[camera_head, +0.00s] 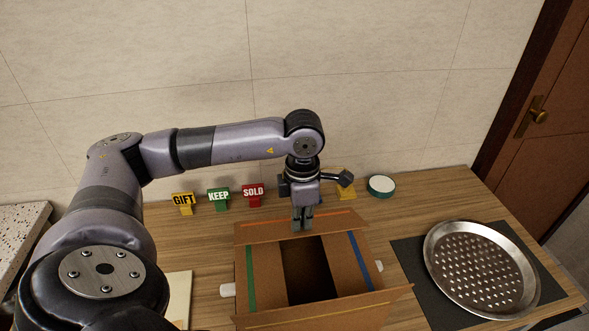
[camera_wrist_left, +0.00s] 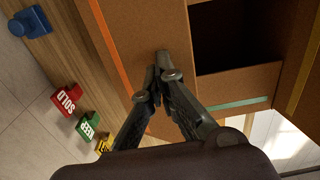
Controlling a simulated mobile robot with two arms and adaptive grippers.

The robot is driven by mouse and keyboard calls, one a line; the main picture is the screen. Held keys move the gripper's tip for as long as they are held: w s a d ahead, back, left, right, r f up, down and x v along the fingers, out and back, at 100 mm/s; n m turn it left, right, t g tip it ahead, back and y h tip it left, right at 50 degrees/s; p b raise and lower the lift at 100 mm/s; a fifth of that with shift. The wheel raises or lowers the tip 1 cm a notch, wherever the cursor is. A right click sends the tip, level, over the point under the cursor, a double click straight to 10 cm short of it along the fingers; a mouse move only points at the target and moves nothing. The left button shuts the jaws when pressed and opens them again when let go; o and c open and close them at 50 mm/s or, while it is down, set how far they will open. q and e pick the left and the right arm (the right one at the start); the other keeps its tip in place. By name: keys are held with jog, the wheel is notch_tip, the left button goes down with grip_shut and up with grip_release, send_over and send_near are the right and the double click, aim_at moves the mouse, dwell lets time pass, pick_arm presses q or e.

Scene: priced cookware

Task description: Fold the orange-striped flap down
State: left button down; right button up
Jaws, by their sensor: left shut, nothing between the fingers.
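An open cardboard box (camera_head: 285,272) stands on the wooden counter. Its orange-striped flap (camera_head: 265,232) is along the far side, opened outward from the box opening. My left gripper (camera_head: 303,229) points down over this flap, shut and empty. In the left wrist view the shut fingertips (camera_wrist_left: 162,74) are over the flap's brown panel, between the orange stripe (camera_wrist_left: 108,45) and the dark opening. I cannot tell whether they touch it. My right gripper is not in view.
The green-striped (camera_head: 251,278) and blue-striped (camera_head: 360,262) flaps are at the sides, the yellow-striped flap (camera_head: 330,312) at the near side. GIFT (camera_head: 183,200), KEEP (camera_head: 219,195) and SOLD (camera_head: 253,192) signs stand behind. A perforated pan (camera_head: 482,268) lies on a dark mat at right.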

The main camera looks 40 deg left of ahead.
aim_at(303, 233)
pick_arm(q)
jog(key=shift+s+d+f, duration=0.1)
jog(key=shift+d+f, duration=0.05)
jog(key=shift+f, duration=0.1)
jog(key=f+b, duration=0.1)
jog(key=s+d+f+b, duration=0.1)
jog(key=f+b, duration=0.1)
jog(key=shift+d, duration=0.15)
dwell(0.3)
jog(key=shift+f, duration=0.1)
